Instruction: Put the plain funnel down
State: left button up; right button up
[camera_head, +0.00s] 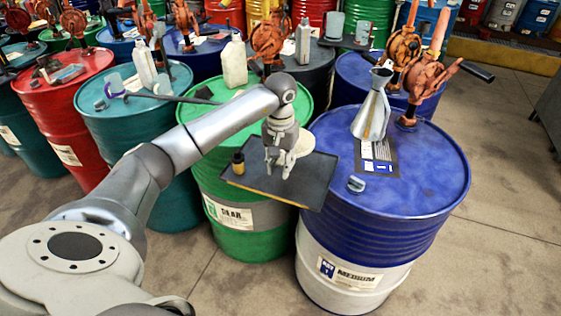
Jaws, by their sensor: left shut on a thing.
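My left gripper (279,170) points down over a dark tray (260,188) on the green drum (215,165), fingers close to the tray surface. It is shut on a pale, cream-coloured thing (303,145), which looks like the plain funnel. The gripper hides much of this thing, and I cannot tell whether it touches the tray. My right gripper is not in view.
A small dark bottle (238,163) stands at the tray's left. A grey metal cone-shaped vessel (371,114), a label card (378,160) and a small metal piece (356,184) are on the blue drum (432,180). Orange pumps (424,78) stand behind.

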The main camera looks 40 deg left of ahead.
pick_arm(q)
jog(key=shift+f, duration=0.35)
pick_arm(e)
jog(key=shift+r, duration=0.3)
pick_arm(q)
jog(key=shift+f, duration=0.1)
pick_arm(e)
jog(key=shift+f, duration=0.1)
pick_arm(q)
jog(key=shift+f+b, duration=0.15)
jog(key=shift+b, duration=0.15)
jog(key=o, duration=1)
jog(key=shift+o, duration=0.2)
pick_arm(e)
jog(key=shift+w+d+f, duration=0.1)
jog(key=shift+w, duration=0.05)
